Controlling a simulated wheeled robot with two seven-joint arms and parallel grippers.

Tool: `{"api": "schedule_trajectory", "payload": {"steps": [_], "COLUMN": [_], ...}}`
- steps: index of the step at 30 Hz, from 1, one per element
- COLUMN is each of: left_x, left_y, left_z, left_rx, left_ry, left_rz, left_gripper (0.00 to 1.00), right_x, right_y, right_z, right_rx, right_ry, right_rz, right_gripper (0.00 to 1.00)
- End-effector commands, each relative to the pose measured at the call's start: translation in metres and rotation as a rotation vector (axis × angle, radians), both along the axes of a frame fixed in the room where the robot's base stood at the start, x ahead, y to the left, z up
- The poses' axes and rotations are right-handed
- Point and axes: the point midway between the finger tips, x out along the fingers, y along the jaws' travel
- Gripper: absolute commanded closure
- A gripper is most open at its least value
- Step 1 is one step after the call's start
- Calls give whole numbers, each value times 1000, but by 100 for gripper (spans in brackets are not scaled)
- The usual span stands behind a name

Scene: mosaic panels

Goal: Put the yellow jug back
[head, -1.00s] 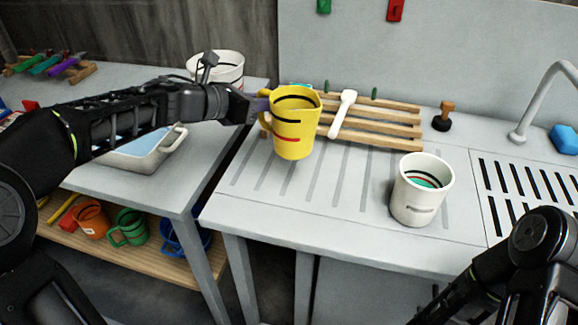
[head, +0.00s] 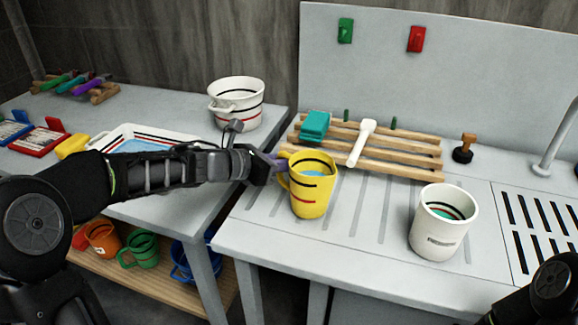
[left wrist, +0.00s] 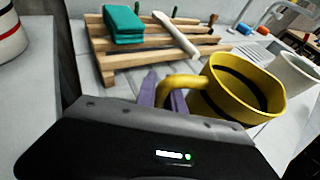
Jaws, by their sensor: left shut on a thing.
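The yellow jug (head: 314,202) has dark and red stripes and something blue inside. It is upright at the left part of the ribbed drainboard (head: 355,222); whether its base touches the board I cannot tell. My left gripper (head: 279,168) is shut on its handle from the left. In the left wrist view the purple fingers (left wrist: 163,92) close on the handle of the jug (left wrist: 240,92), whose lower part is hidden by the gripper body. My right gripper is out of view.
A white cup (head: 442,225) stands on the right of the drainboard. Behind is a wooden rack (head: 405,158) with a white scoop (head: 361,143) and teal block (head: 314,126). A white pot (head: 236,104) stands on the left table. Orange, green (head: 139,250) and blue jugs sit on a lower shelf.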

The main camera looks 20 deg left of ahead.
Motion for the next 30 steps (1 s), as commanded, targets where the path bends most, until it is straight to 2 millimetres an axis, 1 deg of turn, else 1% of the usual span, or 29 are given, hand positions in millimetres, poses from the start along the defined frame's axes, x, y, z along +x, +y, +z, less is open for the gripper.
{"api": "schedule_trajectory", "payload": {"steps": [2,8,12,13,20,21,30], "left_x": [0,0,0,0,0,0,0], "left_y": [0,0,0,0,0,0,0], "left_z": [-3,-2,-5,-5,-5,-5,-2], "left_rx": [-1,-1,-1,0,0,0,0], "left_ry": [-2,-3,-3,-1,-1,-1,-1], "left_rz": [0,0,0,0,0,0,0], "left_gripper": [100,100,100,85,67,65,65], "right_x": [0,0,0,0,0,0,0], "right_y": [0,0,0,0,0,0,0], "right_z": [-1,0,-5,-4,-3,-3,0], "right_rx": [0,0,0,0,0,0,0], "right_ry": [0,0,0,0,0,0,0], "right_rz": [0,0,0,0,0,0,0], "right_gripper": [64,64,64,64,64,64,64]}}
